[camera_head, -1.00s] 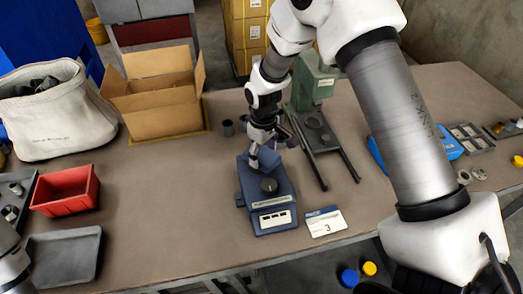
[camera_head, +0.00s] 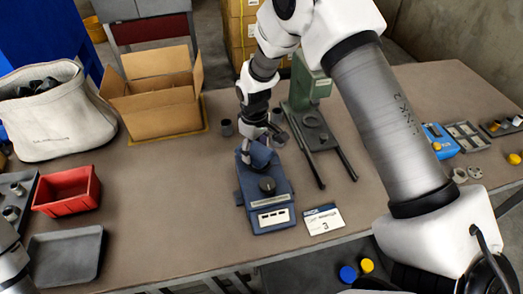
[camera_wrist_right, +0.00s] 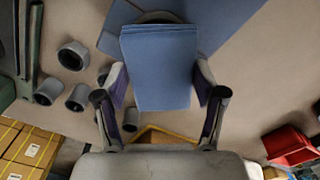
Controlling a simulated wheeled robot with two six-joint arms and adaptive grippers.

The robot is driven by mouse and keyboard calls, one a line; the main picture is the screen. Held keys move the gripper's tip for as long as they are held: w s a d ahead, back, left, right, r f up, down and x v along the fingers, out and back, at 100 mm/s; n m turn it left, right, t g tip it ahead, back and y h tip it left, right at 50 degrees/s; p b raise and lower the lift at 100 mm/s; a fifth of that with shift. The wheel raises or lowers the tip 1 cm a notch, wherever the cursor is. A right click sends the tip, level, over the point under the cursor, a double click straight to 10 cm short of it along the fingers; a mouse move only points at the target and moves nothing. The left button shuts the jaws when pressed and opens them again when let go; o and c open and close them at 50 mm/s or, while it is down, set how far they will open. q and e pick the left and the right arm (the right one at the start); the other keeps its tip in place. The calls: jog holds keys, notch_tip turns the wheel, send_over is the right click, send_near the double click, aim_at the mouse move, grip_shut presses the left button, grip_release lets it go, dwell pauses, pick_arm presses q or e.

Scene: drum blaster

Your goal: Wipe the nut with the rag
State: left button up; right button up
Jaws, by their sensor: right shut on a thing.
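My right gripper (camera_wrist_right: 160,85) is shut on a folded blue rag (camera_wrist_right: 160,65), which hangs between its fingers in the right wrist view. In the head view the right gripper (camera_head: 247,152) is at the back edge of a blue bench device (camera_head: 266,204) with a dark knob. A dark round rim (camera_wrist_right: 157,16) shows behind the rag's upper edge; the rag hides most of it, so I cannot tell if it is the nut. Several grey ring-like pieces (camera_wrist_right: 73,55) stand on the table beside the device. Only part of my left arm shows at the lower left; its gripper is out of view.
A green press (camera_head: 309,88) with two rails stands right of the device. A white card (camera_head: 323,219) lies in front. An open cardboard box (camera_head: 153,108), red bin (camera_head: 68,191) and grey tray (camera_head: 64,256) are to the left. The table between tray and device is clear.

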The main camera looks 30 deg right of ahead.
aim_at(266, 156)
jog(key=shift+w+a, duration=0.1)
jog(key=shift+w, duration=0.15)
jog(key=shift+s, duration=0.15)
jog(key=shift+s+d+p, duration=0.2)
jog(key=shift+s+p, duration=0.05)
jog(key=shift+s, duration=0.25)
jog(key=shift+s+d+p, duration=0.2)
jog(key=shift+s, duration=0.25)
jog(key=shift+s+d+p, duration=0.15)
jog(key=shift+s+d, duration=0.1)
jog(key=shift+s, duration=0.25)
jog(key=shift+s+d+p, duration=0.15)
jog(key=shift+s+d, duration=0.05)
jog(key=shift+s, duration=0.3)
jog(key=shift+w+a, duration=0.3)
jog(key=shift+w, duration=0.4)
jog(key=shift+w+a, duration=0.25)
jog(key=shift+w, duration=0.45)
jog(key=shift+w+a, duration=0.3)
jog(key=shift+w, duration=0.4)
jog(key=shift+s, duration=0.1)
